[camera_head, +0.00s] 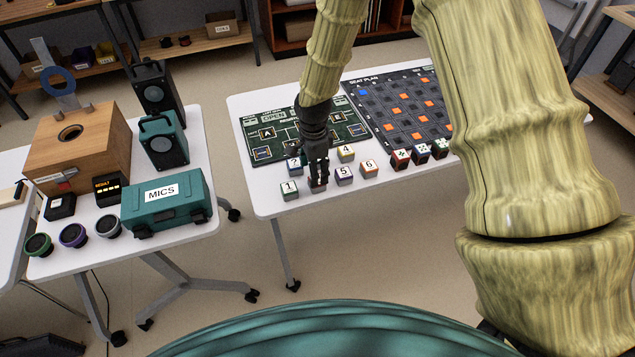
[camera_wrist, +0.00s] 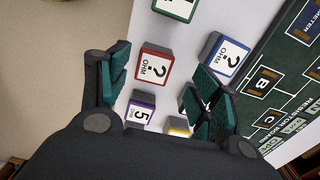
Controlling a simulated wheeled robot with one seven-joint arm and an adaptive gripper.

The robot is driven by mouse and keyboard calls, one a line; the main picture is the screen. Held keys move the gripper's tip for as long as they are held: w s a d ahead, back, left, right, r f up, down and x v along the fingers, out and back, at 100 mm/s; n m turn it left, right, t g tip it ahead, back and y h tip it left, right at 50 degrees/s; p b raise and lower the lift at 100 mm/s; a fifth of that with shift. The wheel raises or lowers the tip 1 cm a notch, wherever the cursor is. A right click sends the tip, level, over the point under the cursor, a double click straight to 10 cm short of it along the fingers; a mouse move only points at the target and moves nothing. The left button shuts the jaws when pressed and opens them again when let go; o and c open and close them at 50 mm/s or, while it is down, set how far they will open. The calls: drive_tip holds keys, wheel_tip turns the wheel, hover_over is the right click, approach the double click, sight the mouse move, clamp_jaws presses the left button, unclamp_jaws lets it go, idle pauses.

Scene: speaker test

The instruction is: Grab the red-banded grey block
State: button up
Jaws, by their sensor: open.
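The red-banded grey block (camera_wrist: 155,65) shows in the wrist view, its white top marked with a sign and "OHM". My gripper (camera_wrist: 160,72) is open, with one teal-padded finger on each side of this block; I cannot tell whether either pad touches it. In the head view my gripper (camera_head: 317,178) points down at the near side of the right table, and the block there is mostly hidden by the fingers.
Close by are a green-banded block (camera_head: 289,190), a blue-banded block (camera_wrist: 224,55), a purple-banded block (camera_head: 343,175) and a yellow-banded block (camera_head: 346,153). Behind lie a resistor board (camera_head: 265,120) and a seat plan (camera_head: 400,105). The left table holds a teal MICS case (camera_head: 165,210).

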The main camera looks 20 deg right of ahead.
drive_tip(key=shift+s+d+f+p, duration=0.15)
drive_tip(key=shift+f+p, duration=0.25)
drive_tip(key=shift+f, duration=0.4)
drive_tip(key=shift+s+a+f+p, duration=0.1)
drive_tip(key=shift+s+f+p, duration=0.2)
drive_tip(key=shift+f, duration=0.45)
drive_tip(key=shift+w+f, duration=0.15)
drive_tip(key=shift+f, duration=0.85)
drive_tip(key=c, duration=1.1)
